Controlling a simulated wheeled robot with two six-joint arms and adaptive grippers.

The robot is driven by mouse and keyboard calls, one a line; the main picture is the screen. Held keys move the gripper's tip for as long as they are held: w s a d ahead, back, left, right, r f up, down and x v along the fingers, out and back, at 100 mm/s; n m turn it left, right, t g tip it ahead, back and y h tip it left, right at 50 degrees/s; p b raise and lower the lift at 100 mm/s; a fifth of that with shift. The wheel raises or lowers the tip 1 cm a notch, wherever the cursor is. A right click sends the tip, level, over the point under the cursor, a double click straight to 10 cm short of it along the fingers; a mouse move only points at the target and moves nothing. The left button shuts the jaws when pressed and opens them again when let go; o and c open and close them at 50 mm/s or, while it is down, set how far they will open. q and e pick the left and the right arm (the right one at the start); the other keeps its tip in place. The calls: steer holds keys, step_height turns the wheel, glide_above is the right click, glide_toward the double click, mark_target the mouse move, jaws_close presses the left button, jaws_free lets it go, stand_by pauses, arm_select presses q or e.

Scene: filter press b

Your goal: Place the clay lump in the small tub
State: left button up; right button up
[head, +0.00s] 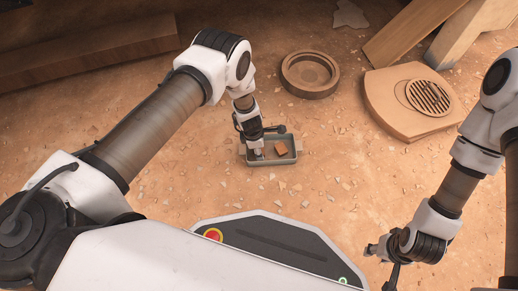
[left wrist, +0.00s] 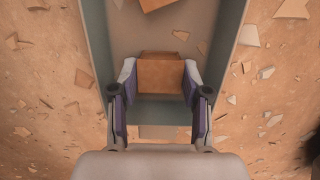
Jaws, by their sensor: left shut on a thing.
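The small tub (head: 286,161) is a grey-green rectangular box on the sandy ground, near the middle of the head view. Its walls also show in the left wrist view (left wrist: 245,50). My left gripper (head: 258,153) points down at the tub's left part. In the left wrist view my left gripper (left wrist: 160,85) is shut on a brown block, the clay lump (left wrist: 160,75), between the tub's walls. I cannot tell whether the lump touches the floor. Another orange-brown piece (head: 281,148) lies in the tub's right part. My right gripper (head: 378,258) hangs at lower right, its fingers unclear.
A round brown dish (head: 310,88) and a tan board with a slotted round grate (head: 385,105) lie behind and to the right. Wooden beams (head: 90,58) lie at the back. Small pale shards litter the ground, and the area right of the tub is otherwise clear.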

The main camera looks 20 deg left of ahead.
arm_select(q)
steer(key=o, duration=1)
steer(key=r+p, duration=0.3)
steer(key=r, duration=0.1)
steer(key=a+r+p, duration=0.1)
steer(key=r+p, duration=0.2)
steer(key=r, duration=0.1)
steer(key=r+p, duration=0.3)
steer(key=r, duration=0.1)
steer(key=shift+s+a+r, duration=0.1)
steer(key=shift+s+a, duration=0.25)
steer(key=shift+s, duration=0.1)
steer(key=s+a+r+m+g+y, duration=0.1)
steer(key=s+a+m+y, duration=0.1)
steer(key=s+a+m, duration=0.3)
steer(key=s+a+r+m+y, duration=0.1)
steer(key=s+a+m, duration=0.25)
steer(key=s, duration=0.45)
steer(key=s+r+m, duration=0.2)
steer(key=s+m, duration=0.2)
steer(key=s+r+m+h, duration=0.1)
steer(key=s+r+m, duration=0.2)
steer(key=s+m, duration=0.1)
steer(key=s+d+r+m, duration=0.1)
steer(key=s+r+m, duration=0.2)
steer(key=s+m, duration=0.1)
steer(key=shift+s+r+m, duration=0.1)
steer(key=shift+s+m, duration=0.3)
steer(key=shift+m, duration=0.35)
